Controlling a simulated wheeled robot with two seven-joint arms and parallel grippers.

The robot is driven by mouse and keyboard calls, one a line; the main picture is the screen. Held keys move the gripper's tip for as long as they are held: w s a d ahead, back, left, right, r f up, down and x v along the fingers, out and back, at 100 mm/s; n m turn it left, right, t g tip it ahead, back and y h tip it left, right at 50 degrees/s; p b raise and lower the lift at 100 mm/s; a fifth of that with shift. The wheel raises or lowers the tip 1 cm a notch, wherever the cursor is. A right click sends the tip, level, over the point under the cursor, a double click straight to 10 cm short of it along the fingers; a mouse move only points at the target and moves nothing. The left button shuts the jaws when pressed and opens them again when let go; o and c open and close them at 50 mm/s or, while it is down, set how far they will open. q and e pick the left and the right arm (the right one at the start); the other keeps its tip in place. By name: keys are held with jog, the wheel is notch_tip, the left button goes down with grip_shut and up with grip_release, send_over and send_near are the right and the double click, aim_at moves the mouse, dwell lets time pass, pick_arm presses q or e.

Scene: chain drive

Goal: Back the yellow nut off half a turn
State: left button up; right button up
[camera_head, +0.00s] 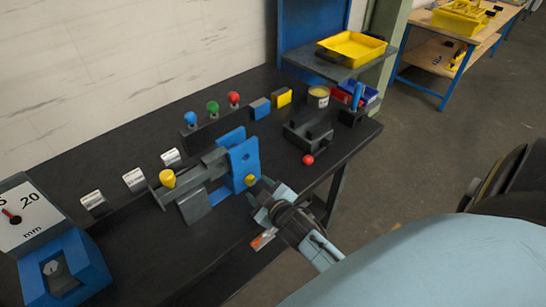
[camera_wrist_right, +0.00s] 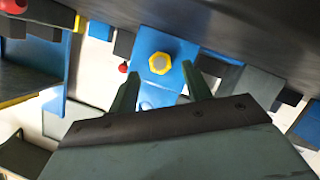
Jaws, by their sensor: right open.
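The yellow nut (camera_head: 250,180) sits on the face of the upright blue plate (camera_head: 244,158) at the right end of the grey chain drive fixture. In the right wrist view the yellow nut (camera_wrist_right: 159,63) shows as a hexagon with a grey centre, on the blue plate (camera_wrist_right: 152,92). My right gripper (camera_head: 262,190) is close in front of the plate. Its two fingers (camera_wrist_right: 158,82) are open and empty, pointing at the plate, one on each side of the nut's line and apart from it. My left gripper is not in view.
A yellow knob (camera_head: 167,178) stands on the fixture's left end. Red (camera_head: 233,98), green (camera_head: 212,107) and blue (camera_head: 190,118) knobs stand behind. A red ball (camera_head: 308,160) lies by a dark block at right. A blue gauge stand (camera_head: 62,268) is at the left.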

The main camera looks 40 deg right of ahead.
jog(key=v, duration=1)
jog(key=s+a+f+m+g+y+b, duration=0.1)
jog(key=s+a+f+g+b, duration=0.3)
jog(key=f, duration=1.1)
jog(key=s+f+g+y+p, duration=0.1)
jog(key=s+f+g, duration=0.2)
jog(key=s+f, duration=0.75)
jog(key=s+d+f+m+g+b, duration=0.1)
jog(key=s+f+g+b, duration=0.2)
jog(key=s+f, duration=1.4)
notch_tip(320, 180, down, 2)
jog(key=g, duration=0.3)
jog(key=shift+d+f+m, duration=0.15)
jog(key=shift+d+m, duration=0.15)
jog(key=shift+d, duration=0.1)
